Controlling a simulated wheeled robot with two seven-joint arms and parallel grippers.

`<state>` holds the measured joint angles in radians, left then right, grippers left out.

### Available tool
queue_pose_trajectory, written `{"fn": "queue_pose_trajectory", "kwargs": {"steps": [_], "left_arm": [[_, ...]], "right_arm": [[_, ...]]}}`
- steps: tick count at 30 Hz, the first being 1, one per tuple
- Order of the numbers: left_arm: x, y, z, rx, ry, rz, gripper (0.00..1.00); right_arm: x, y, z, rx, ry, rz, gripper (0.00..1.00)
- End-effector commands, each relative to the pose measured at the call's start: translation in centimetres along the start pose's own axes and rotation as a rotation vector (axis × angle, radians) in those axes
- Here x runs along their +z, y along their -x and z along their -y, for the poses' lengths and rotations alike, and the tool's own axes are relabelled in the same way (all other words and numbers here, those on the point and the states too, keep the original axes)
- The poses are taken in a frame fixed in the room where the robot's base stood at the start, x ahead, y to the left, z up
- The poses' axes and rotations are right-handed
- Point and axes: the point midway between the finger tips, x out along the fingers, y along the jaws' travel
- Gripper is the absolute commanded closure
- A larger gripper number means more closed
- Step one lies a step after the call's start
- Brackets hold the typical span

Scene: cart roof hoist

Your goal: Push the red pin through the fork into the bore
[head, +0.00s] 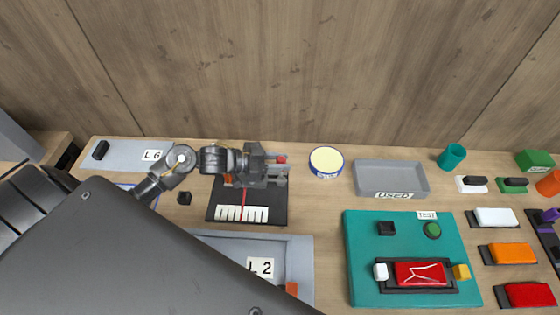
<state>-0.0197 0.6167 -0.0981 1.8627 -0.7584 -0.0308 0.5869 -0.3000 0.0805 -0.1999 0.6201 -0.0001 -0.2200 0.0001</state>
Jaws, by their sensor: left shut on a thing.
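My left gripper (276,168) reaches in from the left above a black plate with a white scale. It is shut on a small red piece (281,159), which I take to be the red pin; only its red end shows between the fingertips. The rest of the pin is hidden by the jaws. The fork and the bore cannot be made out in this view. My right gripper is not in view.
The black plate (273,213) carries a red line. A grey tray marked L 2 (302,262) lies in front. A round yellow-topped tin (326,161), a grey USED tray (421,180) and a teal test board (359,238) stand to the right. A wooden wall rises behind.

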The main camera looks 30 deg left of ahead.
Motion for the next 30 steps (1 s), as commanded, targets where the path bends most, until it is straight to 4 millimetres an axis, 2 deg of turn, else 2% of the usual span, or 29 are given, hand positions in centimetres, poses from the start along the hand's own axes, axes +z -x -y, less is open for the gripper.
{"fn": "queue_pose_trajectory", "kwargs": {"steps": [30], "left_arm": [[-0.18, -0.03, -0.08, 0.0, 0.0, -0.001, 0.96]], "right_arm": [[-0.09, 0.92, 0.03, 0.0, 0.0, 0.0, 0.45]]}}
